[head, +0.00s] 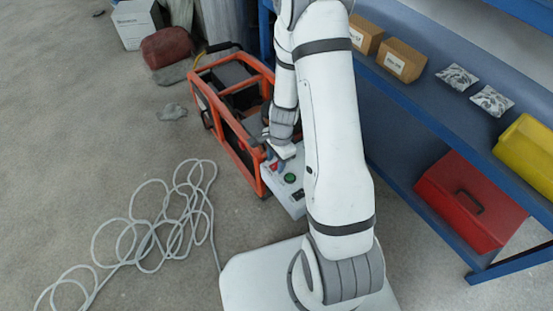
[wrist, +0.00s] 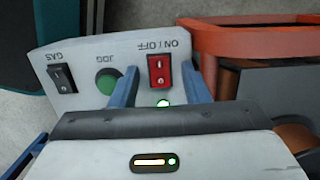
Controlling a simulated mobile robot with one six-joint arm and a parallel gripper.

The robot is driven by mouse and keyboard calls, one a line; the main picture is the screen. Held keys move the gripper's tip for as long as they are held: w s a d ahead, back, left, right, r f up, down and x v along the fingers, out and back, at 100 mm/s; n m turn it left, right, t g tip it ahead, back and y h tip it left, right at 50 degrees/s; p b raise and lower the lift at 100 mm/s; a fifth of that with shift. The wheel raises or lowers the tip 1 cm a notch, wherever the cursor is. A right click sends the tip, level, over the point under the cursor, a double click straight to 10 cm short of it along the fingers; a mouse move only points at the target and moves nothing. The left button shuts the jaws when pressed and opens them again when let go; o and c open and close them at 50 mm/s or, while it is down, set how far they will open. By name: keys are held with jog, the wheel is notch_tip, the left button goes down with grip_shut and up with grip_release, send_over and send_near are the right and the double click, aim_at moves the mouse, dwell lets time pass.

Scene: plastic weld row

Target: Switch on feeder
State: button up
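The feeder (head: 240,147) is an orange-framed unit with a pale control panel (head: 292,200) at its near end. In the wrist view the panel (wrist: 96,50) appears upside down. It carries a red ON/OFF rocker switch (wrist: 159,72), a green JOG button (wrist: 108,84) and a black GAS switch (wrist: 62,78). A small green light (wrist: 163,103) glows beside the red switch, near my gripper body. My gripper (wrist: 160,70) has its blue fingers apart, one on each side of the red switch, with nothing held. Contact cannot be told. In the head view my gripper (head: 275,160) is over the panel.
A blue shelf (head: 400,107) stands close on the right, with boxes, bags, a yellow case (head: 527,150) and a red toolbox (head: 470,200). A loose pale cable (head: 150,225) lies on the floor at left. A red bag (head: 166,47) lies behind the feeder.

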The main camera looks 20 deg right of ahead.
notch_tip(320, 180, up, 8)
jog(key=d+p, duration=0.1)
jog(key=p, duration=0.2)
jog(key=shift+w+p, duration=0.2)
jog(key=shift+p, duration=0.2)
jog(key=shift+f, duration=0.1)
jog(key=s+r+n+t+p, duration=0.1)
jog(key=s+r+n+p, duration=0.3)
jog(key=r, duration=1.3)
jog(key=s+a+r+n+t+h+p, duration=0.1)
jog(key=s+r+n+p, duration=0.4)
jog(key=r+p, duration=0.8)
jog(key=s+r+n+t+p, duration=0.1)
jog(key=s+r+n+p, duration=0.4)
jog(key=r, duration=1.8)
jog(key=p, duration=0.4)
jog(key=shift+s+a+h, duration=0.2)
jog(key=shift+s+h, duration=0.1)
jog(key=shift+f, duration=0.1)
